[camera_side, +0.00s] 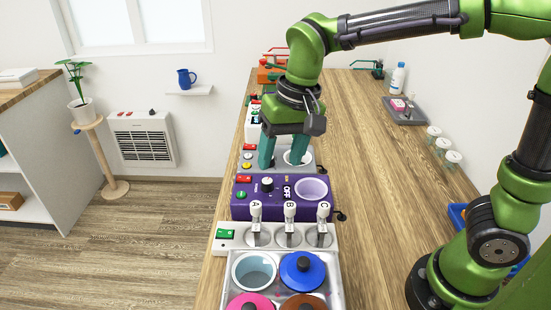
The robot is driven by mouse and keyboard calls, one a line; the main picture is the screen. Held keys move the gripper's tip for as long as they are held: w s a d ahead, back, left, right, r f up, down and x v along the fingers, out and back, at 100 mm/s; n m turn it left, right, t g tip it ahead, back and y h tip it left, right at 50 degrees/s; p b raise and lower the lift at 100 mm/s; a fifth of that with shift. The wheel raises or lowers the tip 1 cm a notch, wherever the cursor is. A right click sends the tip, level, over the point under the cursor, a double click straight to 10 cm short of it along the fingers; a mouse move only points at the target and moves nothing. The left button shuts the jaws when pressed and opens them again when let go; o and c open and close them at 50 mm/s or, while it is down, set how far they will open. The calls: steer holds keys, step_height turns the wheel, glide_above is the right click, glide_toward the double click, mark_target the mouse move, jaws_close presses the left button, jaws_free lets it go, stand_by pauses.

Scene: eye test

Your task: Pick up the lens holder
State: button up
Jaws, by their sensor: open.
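No thing in view is clearly recognizable as the lens holder, and I cannot tell which one it is. My gripper (282,161) points down over the far half of the bench, with its two teal fingers spread apart and nothing visible between them. It is over or just in front of a grey device (247,157) with a white round dish (306,157), which the right finger partly covers. Nearer the camera is a purple box (240,201) marked OFF, with a knob and a pale round well. In front of it, a white rack (229,241) bears upright white-topped pieces marked A, B and C.
A metal tray (329,269) with coloured round pots is at the near edge. On the right are several small jars (453,157), a grey tray (405,117) and a white bottle (397,78). The wooden bench (375,185) is clear between the devices and my arm.

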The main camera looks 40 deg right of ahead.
mark_target(256, 204)
steer(key=w+a+m+g+h, duration=0.1)
steer(key=w+a+m+g, duration=0.1)
steer(key=w+a+m, duration=0.25)
steer(key=shift+m, duration=0.25)
steer(key=f, duration=1)
steer(key=d+f, duration=0.1)
steer(key=f, duration=0.4)
steer(key=shift+s+f, duration=0.4)
jaws_close()
